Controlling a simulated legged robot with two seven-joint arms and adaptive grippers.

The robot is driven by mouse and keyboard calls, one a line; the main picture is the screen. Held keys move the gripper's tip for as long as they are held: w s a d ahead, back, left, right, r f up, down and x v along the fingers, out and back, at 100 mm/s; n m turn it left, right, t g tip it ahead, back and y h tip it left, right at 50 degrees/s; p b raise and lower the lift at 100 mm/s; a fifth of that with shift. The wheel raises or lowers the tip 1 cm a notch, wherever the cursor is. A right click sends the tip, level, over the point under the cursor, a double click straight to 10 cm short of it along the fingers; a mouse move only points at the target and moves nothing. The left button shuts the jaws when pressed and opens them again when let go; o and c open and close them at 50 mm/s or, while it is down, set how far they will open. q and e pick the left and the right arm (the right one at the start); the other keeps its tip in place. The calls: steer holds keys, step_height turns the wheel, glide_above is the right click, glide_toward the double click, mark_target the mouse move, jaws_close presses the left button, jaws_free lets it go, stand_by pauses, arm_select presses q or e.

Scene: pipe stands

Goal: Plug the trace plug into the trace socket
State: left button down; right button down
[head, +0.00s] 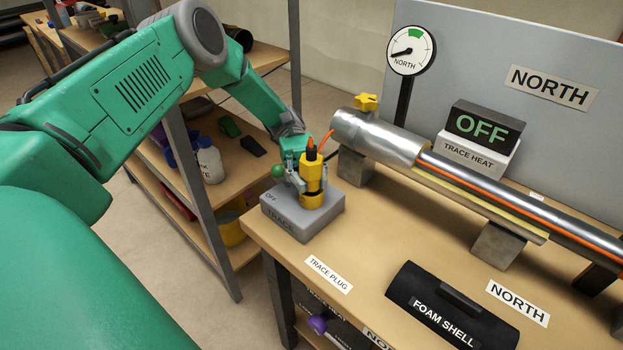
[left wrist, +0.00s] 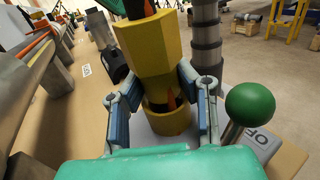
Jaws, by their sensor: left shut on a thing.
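The trace plug (head: 312,172) is a yellow faceted body with a black and orange top and an orange cable. My left gripper (head: 312,187) is shut on it and holds it roughly upright. The trace socket (head: 312,202) is a yellow ring on a grey box (head: 290,225) marked TRACE and OFF. In the left wrist view, the plug (left wrist: 155,50) is over the socket (left wrist: 168,122), with a dark, orange-marked part showing between them. I cannot tell how deep the plug sits. A green-knobbed lever (left wrist: 250,104) stands beside the socket. My right gripper is out of view.
A silver pipe (head: 380,137) on stands runs across the bench behind the box. A sign (head: 484,125) reads OFF above TRACE HEAT. A black foam shell (head: 452,303) lies at the front. A shelf rack (head: 190,150) stands left of the bench.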

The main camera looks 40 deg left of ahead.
arm_select(q)
steer(key=shift+s+f+b, duration=0.1)
steer(key=shift+f+b, duration=0.4)
steer(key=shift+b, duration=0.05)
stand_by(0.5)
steer(key=shift+r, duration=0.15)
steer(key=shift+r+p, duration=0.3)
steer(key=shift+p, duration=0.1)
steer(key=c, duration=1.2)
jaws_free()
steer(key=b+v, duration=0.3)
steer(key=b, duration=0.1)
steer(key=shift+d+f, duration=0.15)
steer(key=shift+f, duration=0.05)
steer(key=b+v, duration=0.2)
steer(key=shift+a, duration=0.4)
steer(key=shift+d+r, duration=0.25)
steer(key=shift+d, duration=0.05)
